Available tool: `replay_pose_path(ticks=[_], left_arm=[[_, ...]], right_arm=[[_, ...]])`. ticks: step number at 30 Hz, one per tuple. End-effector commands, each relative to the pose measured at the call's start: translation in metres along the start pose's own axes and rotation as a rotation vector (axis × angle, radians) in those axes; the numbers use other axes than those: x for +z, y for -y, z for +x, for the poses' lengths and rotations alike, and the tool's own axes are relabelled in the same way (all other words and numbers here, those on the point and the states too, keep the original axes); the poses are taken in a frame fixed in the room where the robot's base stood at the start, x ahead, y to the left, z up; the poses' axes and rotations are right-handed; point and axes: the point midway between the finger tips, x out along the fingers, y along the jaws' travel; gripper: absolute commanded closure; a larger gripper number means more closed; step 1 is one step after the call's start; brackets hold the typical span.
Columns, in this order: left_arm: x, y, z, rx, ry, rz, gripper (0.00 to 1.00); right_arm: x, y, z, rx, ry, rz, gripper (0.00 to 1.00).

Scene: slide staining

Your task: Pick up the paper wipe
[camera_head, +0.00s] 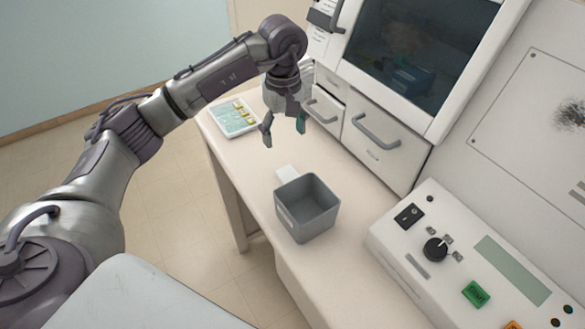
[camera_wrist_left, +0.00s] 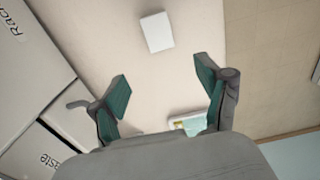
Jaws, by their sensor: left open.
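The paper wipe (camera_head: 287,174) is a small white square lying flat on the pale bench, just behind a grey bin; the bin's rim hides part of its near edge in the head view. It also shows whole in the left wrist view (camera_wrist_left: 157,32), near the top middle. My left gripper (camera_head: 284,130) is open and empty, pointing down above the bench, beyond the wipe. Its two green-padded fingers also show in the left wrist view (camera_wrist_left: 161,82), apart from the wipe. My right gripper is not in view.
The open grey bin (camera_head: 308,222) stands close in front of the wipe. A white tray (camera_head: 234,131) with yellow-marked items lies at the bench's far end. White drawers (camera_head: 375,155) with handles line the right side. A control panel (camera_head: 445,262) stands at the front right.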

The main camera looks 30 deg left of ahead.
Motion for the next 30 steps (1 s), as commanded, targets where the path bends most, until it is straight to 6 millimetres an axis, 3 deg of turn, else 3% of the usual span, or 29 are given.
replay_pose_path(ticks=[3,7,11,15,18,24,30], left_arm=[[0.001,0.001,0.023,-0.004,0.004,-0.001,0.24],[0.001,0.000,0.044,-0.002,0.004,-0.003,0.24],[0.001,0.000,0.055,0.000,0.003,-0.001,0.24],[0.004,0.001,0.064,-0.002,0.004,-0.001,0.24],[0.010,0.003,0.077,-0.004,0.005,-0.001,0.24],[0.011,0.002,0.104,0.000,0.003,-0.002,0.24],[0.010,0.002,0.109,0.002,0.002,-0.002,0.24]], right_arm=[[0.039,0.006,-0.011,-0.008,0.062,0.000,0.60],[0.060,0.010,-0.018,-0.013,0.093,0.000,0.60],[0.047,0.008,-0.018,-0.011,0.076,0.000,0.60],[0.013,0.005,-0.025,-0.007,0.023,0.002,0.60],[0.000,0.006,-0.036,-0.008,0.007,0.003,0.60],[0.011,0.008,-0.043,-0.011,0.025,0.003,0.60],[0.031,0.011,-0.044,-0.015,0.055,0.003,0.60]])
